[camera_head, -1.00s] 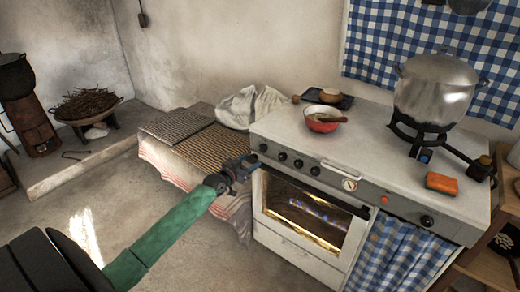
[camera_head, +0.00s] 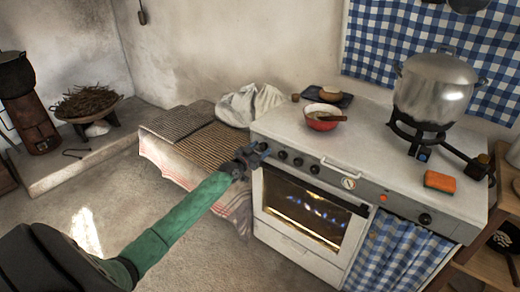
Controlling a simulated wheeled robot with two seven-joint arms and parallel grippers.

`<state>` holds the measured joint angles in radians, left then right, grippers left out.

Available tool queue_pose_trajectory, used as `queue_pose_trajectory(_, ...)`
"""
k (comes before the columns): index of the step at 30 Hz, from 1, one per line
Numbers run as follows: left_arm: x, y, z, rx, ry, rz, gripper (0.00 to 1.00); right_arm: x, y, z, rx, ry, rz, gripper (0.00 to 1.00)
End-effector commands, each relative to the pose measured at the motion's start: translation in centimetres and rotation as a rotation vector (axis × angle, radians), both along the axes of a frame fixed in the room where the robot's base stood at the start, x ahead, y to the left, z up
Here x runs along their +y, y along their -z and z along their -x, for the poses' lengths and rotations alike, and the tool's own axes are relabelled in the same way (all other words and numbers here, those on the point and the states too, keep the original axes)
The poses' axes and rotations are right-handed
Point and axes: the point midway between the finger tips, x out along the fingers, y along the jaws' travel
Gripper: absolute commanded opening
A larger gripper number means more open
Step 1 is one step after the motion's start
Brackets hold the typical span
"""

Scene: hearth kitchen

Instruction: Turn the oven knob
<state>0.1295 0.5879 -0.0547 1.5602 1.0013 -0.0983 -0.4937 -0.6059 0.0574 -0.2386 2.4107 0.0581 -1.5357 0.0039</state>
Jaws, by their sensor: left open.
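The white oven (camera_head: 282,237) stands at centre right, its front panel carrying a row of dark knobs. Three knobs show clear of my gripper on the left part of the panel: one knob (camera_head: 283,155), a middle knob (camera_head: 298,162) and another (camera_head: 315,169). A separate knob (camera_head: 425,219) sits at the panel's right end. My left gripper (camera_head: 257,153) is open at the panel's left end, by the leftmost knob and partly covering it. I cannot tell whether it touches that knob. My right gripper is out of view.
A towel bar and round gauge (camera_head: 349,183) sit on the panel. On top are a red bowl (camera_head: 322,118), a large pot (camera_head: 437,86) on a burner and an orange sponge (camera_head: 440,182). A cloth-draped bench (camera_head: 180,165) stands left of the oven.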

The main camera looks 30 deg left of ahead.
Motion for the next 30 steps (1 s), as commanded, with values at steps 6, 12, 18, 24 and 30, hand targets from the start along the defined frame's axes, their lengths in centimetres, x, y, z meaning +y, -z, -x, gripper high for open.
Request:
queue_pose_trajectory(6,0.03,0.02,-0.32,0.0,-0.001,-0.001,0.57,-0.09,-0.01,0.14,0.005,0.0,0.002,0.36)
queue_pose_trajectory(12,0.02,0.01,-0.3,0.0,-0.001,-0.001,0.47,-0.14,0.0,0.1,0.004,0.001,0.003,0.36)
queue_pose_trajectory(18,0.02,0.01,-0.29,0.0,-0.001,-0.001,0.12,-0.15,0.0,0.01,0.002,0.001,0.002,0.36)
queue_pose_trajectory(24,0.01,0.03,-0.29,0.001,0.0,0.011,0.12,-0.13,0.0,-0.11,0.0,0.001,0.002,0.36)
queue_pose_trajectory(30,-0.01,0.07,-0.29,0.006,0.0,0.077,0.12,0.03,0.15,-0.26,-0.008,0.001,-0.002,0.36)
